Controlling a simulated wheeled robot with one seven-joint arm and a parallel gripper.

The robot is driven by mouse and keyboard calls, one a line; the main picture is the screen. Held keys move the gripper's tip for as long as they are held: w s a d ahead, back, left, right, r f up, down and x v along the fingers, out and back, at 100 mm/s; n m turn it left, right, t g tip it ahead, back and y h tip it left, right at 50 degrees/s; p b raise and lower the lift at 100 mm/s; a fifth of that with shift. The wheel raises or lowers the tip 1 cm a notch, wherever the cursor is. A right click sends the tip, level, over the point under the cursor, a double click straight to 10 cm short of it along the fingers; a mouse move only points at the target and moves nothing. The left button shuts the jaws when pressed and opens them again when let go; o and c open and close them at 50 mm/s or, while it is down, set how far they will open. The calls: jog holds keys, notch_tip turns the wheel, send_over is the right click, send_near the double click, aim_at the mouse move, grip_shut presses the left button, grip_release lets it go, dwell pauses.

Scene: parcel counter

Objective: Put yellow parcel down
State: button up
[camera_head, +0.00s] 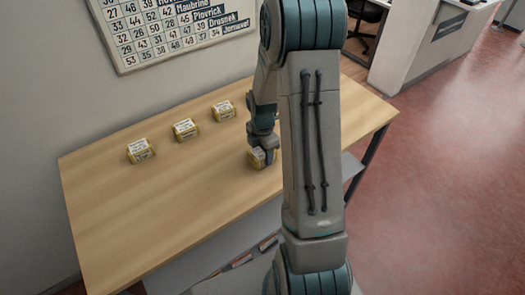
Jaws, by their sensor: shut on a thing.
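A yellow parcel (257,159) with a pale label is between the fingers of my gripper (262,148), over the right part of the wooden table (180,215). It is at or very near the tabletop; I cannot tell whether it touches. My gripper points down and is shut on this parcel. My arm hides the parcel's right side and part of the table behind it.
A wall with a number board (180,30) rises behind the table. The table's front left half is bare. A shelf (215,275) with some items shows below the front edge. A white counter (425,45) stands at the far right, past open red floor (450,180).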

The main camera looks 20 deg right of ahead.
jog(key=shift+f, duration=0.15)
jog(key=o, duration=0.6)
jog(key=shift+f, duration=0.1)
jog(key=o, duration=0.4)
jog(key=shift+o, duration=0.2)
notch_tip(320, 180, up, 11)
jog(key=b, duration=0.1)
jog(key=s+a+r+m+t, duration=0.2)
jog(key=s+a+r+m, duration=0.2)
jog(key=s+m, duration=0.5)
jog(key=s+a+r+m+t, duration=0.1)
jog(key=s+a+r+m, duration=0.4)
jog(key=s+r+m, duration=0.3)
jog(key=shift+s+a+m+t, duration=0.25)
jog(key=shift+s+m+t, duration=0.25)
jog(key=shift+m, duration=1.1)
